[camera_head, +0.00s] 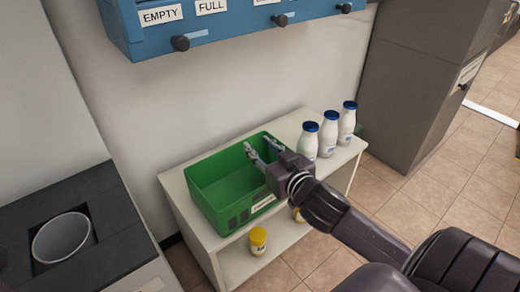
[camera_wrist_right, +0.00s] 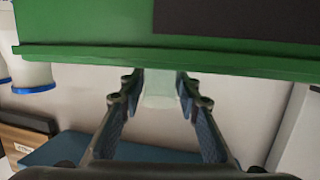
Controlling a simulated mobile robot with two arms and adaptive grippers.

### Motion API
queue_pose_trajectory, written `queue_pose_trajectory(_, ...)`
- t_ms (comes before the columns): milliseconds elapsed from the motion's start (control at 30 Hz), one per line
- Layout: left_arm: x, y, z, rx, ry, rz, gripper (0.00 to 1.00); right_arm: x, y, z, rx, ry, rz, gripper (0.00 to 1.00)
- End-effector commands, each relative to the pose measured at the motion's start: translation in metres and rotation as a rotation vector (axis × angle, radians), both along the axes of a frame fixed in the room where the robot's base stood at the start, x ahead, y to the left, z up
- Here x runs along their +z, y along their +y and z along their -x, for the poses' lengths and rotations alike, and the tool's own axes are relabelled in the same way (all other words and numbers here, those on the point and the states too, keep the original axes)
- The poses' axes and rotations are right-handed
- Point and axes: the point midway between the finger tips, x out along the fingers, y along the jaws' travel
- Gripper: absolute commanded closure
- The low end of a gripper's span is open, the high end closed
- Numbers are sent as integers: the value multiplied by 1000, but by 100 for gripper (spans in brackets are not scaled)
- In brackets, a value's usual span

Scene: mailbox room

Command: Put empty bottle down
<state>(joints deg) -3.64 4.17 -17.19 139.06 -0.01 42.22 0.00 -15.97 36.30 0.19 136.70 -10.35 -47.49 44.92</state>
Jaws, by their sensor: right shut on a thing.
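My right gripper (camera_head: 260,147) reaches in from the right over the right part of the green crate (camera_head: 204,207). In the right wrist view its fingers (camera_wrist_right: 160,87) are shut on a pale, translucent bottle (camera_wrist_right: 160,92), the empty bottle. Only part of the bottle shows between the fingers. In the head view the bottle can hardly be made out. The crate's green rim (camera_wrist_right: 75,57) crosses the wrist view near the fingertips. I cannot tell whether the bottle touches the crate. My left gripper is not in view.
The crate stands on a white shelf unit (camera_head: 178,188). White bottles with blue caps (camera_head: 328,133) stand to its right. Yellow-capped jars sit on the lower shelf, one (camera_head: 258,241) clearly visible. A blue cabinet (camera_head: 220,30) labelled EMPTY and FULL hangs above. A dark bin (camera_head: 62,240) is at left.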

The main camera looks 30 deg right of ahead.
Motion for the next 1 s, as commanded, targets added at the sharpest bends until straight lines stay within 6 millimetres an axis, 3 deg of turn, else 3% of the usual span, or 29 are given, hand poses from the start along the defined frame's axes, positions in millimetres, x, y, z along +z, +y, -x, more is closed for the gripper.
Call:
queue_pose_trajectory(200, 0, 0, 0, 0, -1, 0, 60, -3, 0, 0, 0, -1, 0, 100)
queue_pose_trajectory(233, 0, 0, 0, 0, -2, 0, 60, -3, 0, 0, 0, 0, 0, 66)
queue_pose_trajectory(367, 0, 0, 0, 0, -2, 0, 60, -2, 0, 0, 0, 0, 0, 52)
queue_pose_trajectory(733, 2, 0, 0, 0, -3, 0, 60, 1, 0, 1, 1, 1, 0, 52)
queue_pose_trajectory(1000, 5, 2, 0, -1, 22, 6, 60, 10, 4, 36, -2, 6, -4, 52)
